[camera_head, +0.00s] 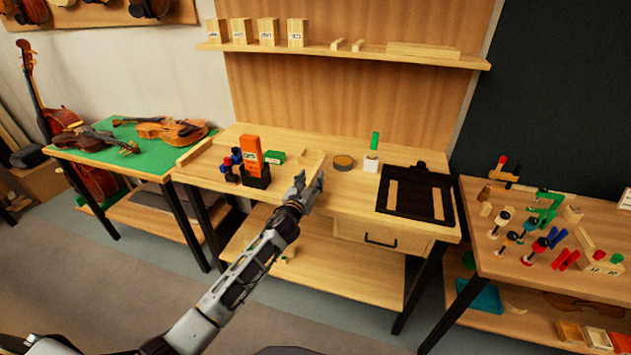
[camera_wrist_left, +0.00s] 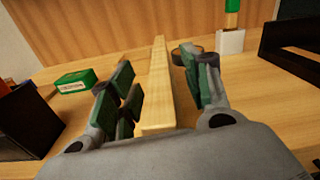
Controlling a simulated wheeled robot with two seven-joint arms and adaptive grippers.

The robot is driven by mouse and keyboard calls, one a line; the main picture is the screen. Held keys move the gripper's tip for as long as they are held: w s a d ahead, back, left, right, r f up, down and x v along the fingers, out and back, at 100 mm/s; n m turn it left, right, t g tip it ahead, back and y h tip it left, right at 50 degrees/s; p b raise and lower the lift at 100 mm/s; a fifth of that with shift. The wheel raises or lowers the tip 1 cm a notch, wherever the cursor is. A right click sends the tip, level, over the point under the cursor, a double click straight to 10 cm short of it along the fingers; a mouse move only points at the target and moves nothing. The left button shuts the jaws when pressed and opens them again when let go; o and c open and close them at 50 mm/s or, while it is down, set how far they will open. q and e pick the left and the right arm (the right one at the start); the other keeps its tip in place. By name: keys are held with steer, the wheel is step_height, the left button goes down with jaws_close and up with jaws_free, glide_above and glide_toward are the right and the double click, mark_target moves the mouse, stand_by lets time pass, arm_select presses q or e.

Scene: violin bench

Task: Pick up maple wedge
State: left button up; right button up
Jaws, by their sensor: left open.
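My left gripper (camera_head: 312,188) is over the front edge of the middle bench, right of the orange box. In the left wrist view its green-padded fingers (camera_wrist_left: 158,95) are open and apart. A long pale wooden strip (camera_wrist_left: 156,85) lies between them, with space on both sides. I cannot tell whether it is the maple wedge or a rim on the bench; in the head view the gripper partly hides this area. Two small pale pieces (camera_head: 348,45) lie on the wall shelf. My right gripper is not in view.
A black stand with an orange box (camera_head: 250,153) and a green box (camera_head: 275,157) are left of the gripper. A round tin (camera_head: 344,162), a white block with a green top (camera_head: 371,163) and a black tray (camera_head: 417,172) are right. The right bench (camera_head: 480,262) is cluttered.

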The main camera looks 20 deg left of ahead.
arm_select(q)
steer(key=shift+w, duration=0.1)
steer(key=c, duration=0.3)
jaws_close()
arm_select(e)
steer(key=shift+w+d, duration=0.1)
